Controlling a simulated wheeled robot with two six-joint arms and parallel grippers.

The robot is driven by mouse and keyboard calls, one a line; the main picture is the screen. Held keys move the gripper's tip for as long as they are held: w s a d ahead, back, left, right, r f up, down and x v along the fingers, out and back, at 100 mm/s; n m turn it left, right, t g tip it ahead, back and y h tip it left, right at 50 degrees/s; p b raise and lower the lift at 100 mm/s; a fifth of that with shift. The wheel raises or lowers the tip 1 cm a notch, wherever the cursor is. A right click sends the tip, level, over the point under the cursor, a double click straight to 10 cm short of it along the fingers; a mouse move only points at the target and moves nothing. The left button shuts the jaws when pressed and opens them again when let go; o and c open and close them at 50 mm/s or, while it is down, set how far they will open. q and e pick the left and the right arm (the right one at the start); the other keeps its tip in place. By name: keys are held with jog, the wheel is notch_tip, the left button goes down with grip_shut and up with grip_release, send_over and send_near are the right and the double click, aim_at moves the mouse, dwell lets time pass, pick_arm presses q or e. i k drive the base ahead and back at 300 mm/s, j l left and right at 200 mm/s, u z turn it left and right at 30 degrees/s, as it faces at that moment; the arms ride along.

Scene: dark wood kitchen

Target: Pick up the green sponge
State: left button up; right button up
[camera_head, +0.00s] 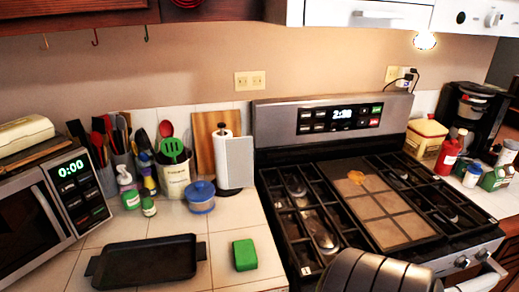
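The green sponge (245,255) lies flat on the white tiled counter (220,240), near its front edge. It is to the right of a black rectangular tray (146,262) and left of the stove. Nothing covers it. Neither of my grippers can be made out in the head view.
The stove (405,215) stands right of the sponge, with a dark rounded shape (372,272) low in front of it that I cannot identify. A blue lidded pot (201,197), paper towel holder (235,160) and utensil crock (174,178) stand behind. A microwave (50,200) is left.

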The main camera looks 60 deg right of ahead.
aim_at(245, 258)
jog(key=z, duration=1.6)
jog(key=l, duration=0.25)
